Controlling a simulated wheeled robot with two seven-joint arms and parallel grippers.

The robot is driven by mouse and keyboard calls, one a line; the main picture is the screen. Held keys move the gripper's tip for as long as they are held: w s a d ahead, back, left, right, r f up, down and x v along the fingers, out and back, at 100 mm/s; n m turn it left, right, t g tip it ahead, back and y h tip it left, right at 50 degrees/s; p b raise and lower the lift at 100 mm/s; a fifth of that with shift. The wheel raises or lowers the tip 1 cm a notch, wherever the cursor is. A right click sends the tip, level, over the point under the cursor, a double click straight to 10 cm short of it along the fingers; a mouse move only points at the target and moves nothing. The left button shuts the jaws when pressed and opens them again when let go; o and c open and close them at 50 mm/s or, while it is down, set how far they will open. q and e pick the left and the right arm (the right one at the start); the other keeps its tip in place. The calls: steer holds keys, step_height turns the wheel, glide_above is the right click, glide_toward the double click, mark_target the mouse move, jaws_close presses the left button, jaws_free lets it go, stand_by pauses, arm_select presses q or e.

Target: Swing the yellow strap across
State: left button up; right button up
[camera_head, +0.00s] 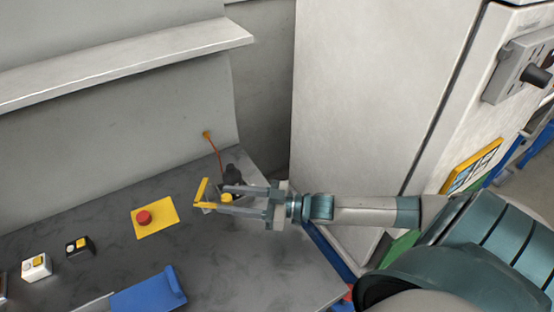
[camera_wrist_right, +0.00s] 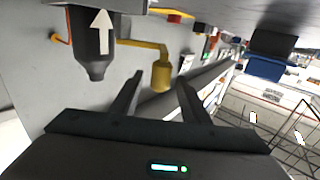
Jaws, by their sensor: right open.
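The yellow strap (camera_head: 201,190) is a thin bent bar by the dark connector (camera_head: 233,176) near the grey table's back right corner. In the right wrist view the strap (camera_wrist_right: 142,44) runs from beside the dark connector (camera_wrist_right: 92,48), which bears a white arrow, to a yellow cylinder (camera_wrist_right: 161,74). My right gripper (camera_head: 216,198) is open, its fingers pointing left toward the strap. In the wrist view its two fingers (camera_wrist_right: 160,92) are apart with the yellow cylinder ahead between them. I cannot tell whether they touch. My left gripper is out of view.
An orange cord (camera_head: 215,147) hangs from the wall. A tall white cabinet (camera_head: 375,90) stands behind my right arm.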

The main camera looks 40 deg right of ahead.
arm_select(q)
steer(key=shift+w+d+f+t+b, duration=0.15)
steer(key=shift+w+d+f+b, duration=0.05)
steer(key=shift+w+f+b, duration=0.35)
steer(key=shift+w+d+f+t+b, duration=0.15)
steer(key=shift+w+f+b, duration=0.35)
arm_select(e)
steer(key=v, duration=1.2)
steer(key=shift+a, duration=0.1)
